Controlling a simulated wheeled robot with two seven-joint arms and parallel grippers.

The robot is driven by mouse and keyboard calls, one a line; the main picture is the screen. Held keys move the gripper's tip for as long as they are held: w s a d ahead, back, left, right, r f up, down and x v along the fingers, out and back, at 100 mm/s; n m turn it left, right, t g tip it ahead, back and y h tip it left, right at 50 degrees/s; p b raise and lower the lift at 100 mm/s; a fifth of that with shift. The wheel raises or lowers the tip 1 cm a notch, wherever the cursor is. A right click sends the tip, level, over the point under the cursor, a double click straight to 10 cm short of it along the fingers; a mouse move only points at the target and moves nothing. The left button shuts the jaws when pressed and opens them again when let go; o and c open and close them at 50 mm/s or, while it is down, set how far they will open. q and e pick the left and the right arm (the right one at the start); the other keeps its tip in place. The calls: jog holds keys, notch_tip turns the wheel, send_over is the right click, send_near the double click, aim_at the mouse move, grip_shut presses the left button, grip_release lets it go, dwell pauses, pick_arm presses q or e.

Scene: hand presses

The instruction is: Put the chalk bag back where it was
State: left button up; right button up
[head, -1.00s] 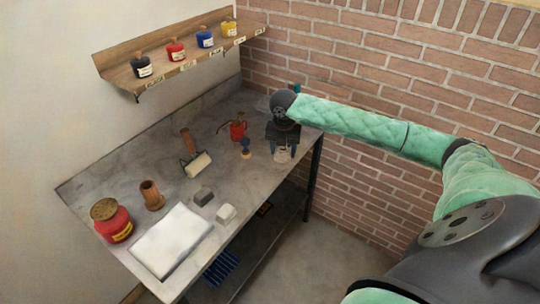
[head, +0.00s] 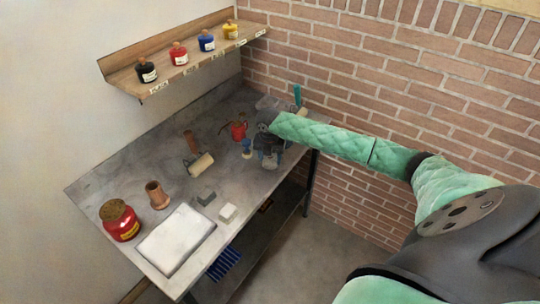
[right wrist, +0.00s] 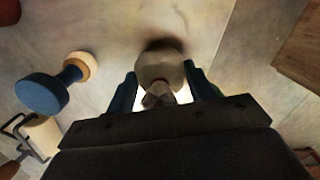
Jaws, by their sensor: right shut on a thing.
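The chalk bag (right wrist: 160,72) is a small pale pouch with a gathered grey neck, seen in the right wrist view. My right gripper (right wrist: 161,88) is shut on it, with one dark blue finger on each side. A dark shadow lies on the bench just beyond the bag; I cannot tell whether the bag touches the top. In the head view my right gripper (head: 268,158) is over the right end of the workbench (head: 120,180) and largely hides the bag. My left gripper is out of view.
A blue-knobbed stamp (head: 246,148) stands just left of my right gripper, with a red oil can (head: 238,130) behind. A roller (head: 199,164), grey block (head: 206,197), white block (head: 228,211) and white slab (head: 176,240) lie further left. A brick wall (head: 400,90) rises behind.

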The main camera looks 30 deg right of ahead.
jog(key=shift+f, duration=0.15)
jog(key=o, duration=0.9)
jog(key=shift+o, duration=0.2)
jog(key=shift+r, duration=0.3)
jog(key=r+b, duration=0.1)
jog(key=r, duration=0.2)
jog(key=r+b, duration=0.1)
jog(key=r, duration=0.1)
jog(key=shift+s+a+r+b, duration=0.15)
jog(key=shift+s+r+b, duration=0.05)
jog(key=shift+r+b, duration=0.2)
notch_tip(320, 180, up, 5)
jog(key=shift+s+a+f+b, duration=0.1)
jog(key=shift+s+a+b, duration=0.05)
jog(key=shift+b, duration=0.45)
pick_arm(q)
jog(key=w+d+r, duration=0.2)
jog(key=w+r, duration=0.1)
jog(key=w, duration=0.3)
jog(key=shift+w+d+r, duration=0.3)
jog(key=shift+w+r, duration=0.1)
pick_arm(e)
jog(key=shift+r, duration=0.5)
